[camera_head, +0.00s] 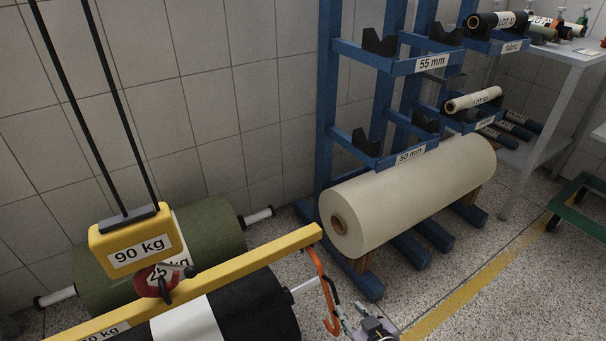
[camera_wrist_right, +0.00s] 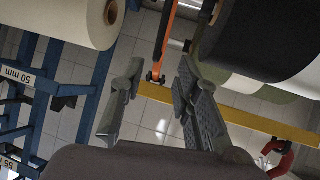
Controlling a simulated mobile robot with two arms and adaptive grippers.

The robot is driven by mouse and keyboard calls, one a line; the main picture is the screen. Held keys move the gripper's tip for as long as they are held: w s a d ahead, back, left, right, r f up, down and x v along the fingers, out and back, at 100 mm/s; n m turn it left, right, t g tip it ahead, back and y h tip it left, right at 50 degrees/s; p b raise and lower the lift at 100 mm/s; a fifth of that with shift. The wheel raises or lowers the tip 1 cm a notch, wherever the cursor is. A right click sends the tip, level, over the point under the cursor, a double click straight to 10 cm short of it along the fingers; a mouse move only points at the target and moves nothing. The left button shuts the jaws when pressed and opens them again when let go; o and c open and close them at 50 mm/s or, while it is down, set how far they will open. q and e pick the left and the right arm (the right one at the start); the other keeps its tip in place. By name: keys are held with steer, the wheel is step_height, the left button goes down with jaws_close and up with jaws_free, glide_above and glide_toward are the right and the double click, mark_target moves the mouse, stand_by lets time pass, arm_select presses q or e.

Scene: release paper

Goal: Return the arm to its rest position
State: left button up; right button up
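My right gripper (camera_head: 352,320) is at the bottom edge of the head view, close to the lower end of an orange hook (camera_head: 322,285). In the right wrist view the two fingers of this gripper (camera_wrist_right: 158,78) are apart. The orange hook (camera_wrist_right: 165,40) shows in the gap ahead of them, with nothing clamped. I cannot tell how far it is from the fingertips. The hook hangs from the end of a yellow lifting beam (camera_head: 255,255). My left gripper is in neither view.
A black roll (camera_head: 265,310) lies under the beam, and a green roll (camera_head: 215,235) is behind it. A yellow 90 kg hoist block (camera_head: 135,240) hangs on two dark straps. A blue rack (camera_head: 327,110) with a large cream roll (camera_head: 420,195) stands right of centre. Speckled floor (camera_head: 500,290) is clear at lower right.

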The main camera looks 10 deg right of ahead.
steer(key=shift+s, duration=0.15)
